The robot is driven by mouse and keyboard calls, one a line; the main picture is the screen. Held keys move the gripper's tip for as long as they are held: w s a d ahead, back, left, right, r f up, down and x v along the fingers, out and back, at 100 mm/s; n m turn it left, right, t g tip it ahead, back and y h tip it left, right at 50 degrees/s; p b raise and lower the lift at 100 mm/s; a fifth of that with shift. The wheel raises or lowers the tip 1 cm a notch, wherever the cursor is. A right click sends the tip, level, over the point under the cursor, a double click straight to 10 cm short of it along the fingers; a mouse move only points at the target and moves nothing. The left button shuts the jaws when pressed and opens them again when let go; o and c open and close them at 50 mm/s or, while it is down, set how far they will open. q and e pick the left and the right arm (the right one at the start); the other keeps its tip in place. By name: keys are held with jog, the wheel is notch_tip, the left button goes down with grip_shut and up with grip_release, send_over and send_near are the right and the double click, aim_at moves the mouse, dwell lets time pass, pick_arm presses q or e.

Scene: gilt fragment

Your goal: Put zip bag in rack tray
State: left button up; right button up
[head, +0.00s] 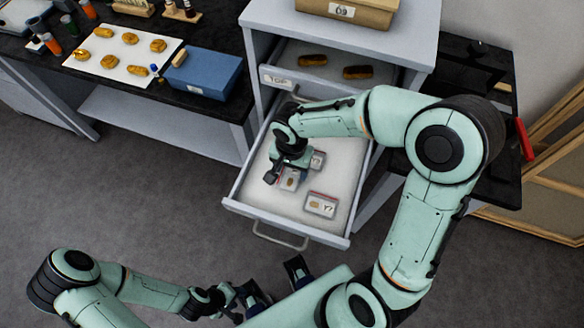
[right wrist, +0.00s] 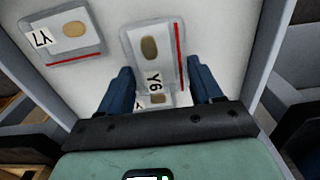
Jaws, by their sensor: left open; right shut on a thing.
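My right gripper (right wrist: 160,85) is shut on a clear zip bag labelled Y6 (right wrist: 151,50), which has a red strip and a tan piece inside. The held bag (head: 290,180) is over the floor of the pulled-out lower rack tray (head: 258,202); I cannot tell whether it touches it. Another zip bag, Y7 (right wrist: 75,38), lies in the tray near its front right in the head view (head: 321,204). A third bag (head: 318,160) lies behind, its label unreadable. My left gripper (head: 276,283) is open and empty at the bottom of the head view, away from the rack.
The upper tray, labelled TOP (head: 278,80), is partly out and holds two dark brown pieces. A box (head: 350,12) sits on the rack. The left bench has a blue box (head: 203,73) and a white board (head: 90,68) with several golden pieces. Floor (head: 150,190) before the rack is clear.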

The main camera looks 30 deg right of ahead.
jog(key=shift+f+b, duration=0.3)
jog(key=shift+f, duration=0.5)
jog(key=shift+d, duration=0.15)
jog(key=shift+w, duration=0.1)
pick_arm(q)
jog(key=shift+d+f, duration=0.3)
jog(key=shift+f, duration=0.3)
pick_arm(e)
jog(key=shift+r, duration=0.1)
jog(key=shift+f, duration=0.25)
pick_arm(q)
jog(key=shift+f, duration=0.2)
pick_arm(e)
jog(key=o, duration=1)
jog(key=shift+r, duration=0.1)
